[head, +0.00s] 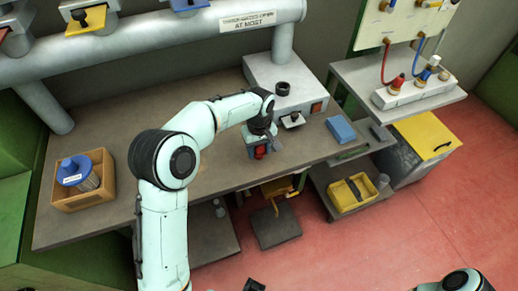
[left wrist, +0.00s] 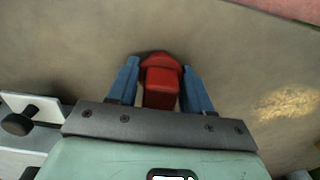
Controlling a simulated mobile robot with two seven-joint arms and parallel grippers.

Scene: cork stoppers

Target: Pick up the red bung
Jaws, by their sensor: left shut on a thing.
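The red bung (left wrist: 162,82) is between the blue fingers of my left gripper (left wrist: 160,88) in the left wrist view. The fingers are shut on its sides, and its wider end points away from the palm. In the head view the red bung (head: 260,152) shows as a small red patch at the tip of my left gripper (head: 262,153), over the front part of the grey-brown bench (head: 220,172). I cannot tell whether the bung touches the bench top. My right gripper is not clearly seen.
A grey box (head: 262,72) with a dark knob stands behind the gripper. A blue block (head: 341,129) lies to its right. A wooden box (head: 101,196) holding a blue-lidded jar (head: 74,169) is at the left. A white strip (head: 412,91) with coloured plugs sits on the right shelf.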

